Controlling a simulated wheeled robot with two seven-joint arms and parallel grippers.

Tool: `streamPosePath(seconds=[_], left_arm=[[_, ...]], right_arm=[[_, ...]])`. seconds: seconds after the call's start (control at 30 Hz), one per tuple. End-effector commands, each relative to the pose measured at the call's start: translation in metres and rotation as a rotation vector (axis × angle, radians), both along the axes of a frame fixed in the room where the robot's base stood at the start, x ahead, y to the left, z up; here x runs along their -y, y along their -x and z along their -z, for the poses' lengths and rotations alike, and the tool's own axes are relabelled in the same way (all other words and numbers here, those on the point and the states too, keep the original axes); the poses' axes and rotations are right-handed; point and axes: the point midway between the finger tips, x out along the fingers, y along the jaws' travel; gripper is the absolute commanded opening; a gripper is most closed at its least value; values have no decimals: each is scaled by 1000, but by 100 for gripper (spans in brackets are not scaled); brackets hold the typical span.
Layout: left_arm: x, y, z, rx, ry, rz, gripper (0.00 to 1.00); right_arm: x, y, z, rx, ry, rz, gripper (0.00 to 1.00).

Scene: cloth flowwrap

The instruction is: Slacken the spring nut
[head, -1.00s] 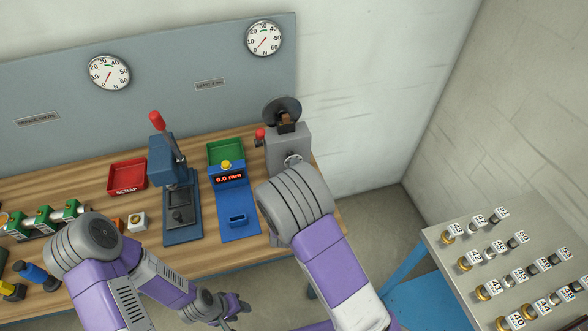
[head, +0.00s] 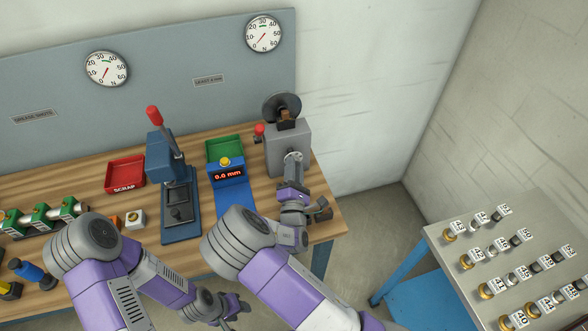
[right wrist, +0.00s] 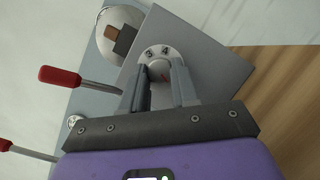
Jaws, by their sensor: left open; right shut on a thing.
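The spring nut (right wrist: 158,69) appears to be the small round knob on the front of the grey machine (head: 276,148). A pale ring numbered 3 and 4 (right wrist: 155,52) surrounds it in the right wrist view. My right gripper (right wrist: 163,73) is shut on this nut, with one finger on each side. In the head view my right gripper (head: 293,165) reaches the machine's front and largely hides the nut. My left gripper (head: 228,306) is open and empty, low in the head view, away from the machine.
A red-handled press (head: 178,200), a blue gauge reading 0.0 mm (head: 228,172), a green tray (head: 224,148) and a red scrap tray (head: 125,173) stand left of the machine. A grey side table (head: 480,235) holds several labelled parts. Two dials hang behind.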

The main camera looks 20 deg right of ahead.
Motion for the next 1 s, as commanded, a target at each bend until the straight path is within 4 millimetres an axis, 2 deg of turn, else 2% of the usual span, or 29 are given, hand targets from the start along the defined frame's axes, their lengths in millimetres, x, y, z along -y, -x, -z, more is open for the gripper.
streamPosePath(seconds=[0.57, 0.6, 0.73, 0.77, 1.0], left_arm=[[0, 0, 1, 0, 0, 0, 43], [0, 0, 1, 0, 0, 0, 43], [0, 0, 1, 0, 0, 0, 43], [0, 0, 1, 0, 0, 0, 43], [0, 0, 1, 0, 0, 0, 43]], right_arm=[[1, 0, -2, 7, 33, 1, 0], [1, 0, -2, 7, 33, 1, 32], [1, 0, -1, 4, 32, 1, 52], [0, 0, -1, 4, 32, 1, 54], [0, 0, 0, 2, 32, 0, 54]])
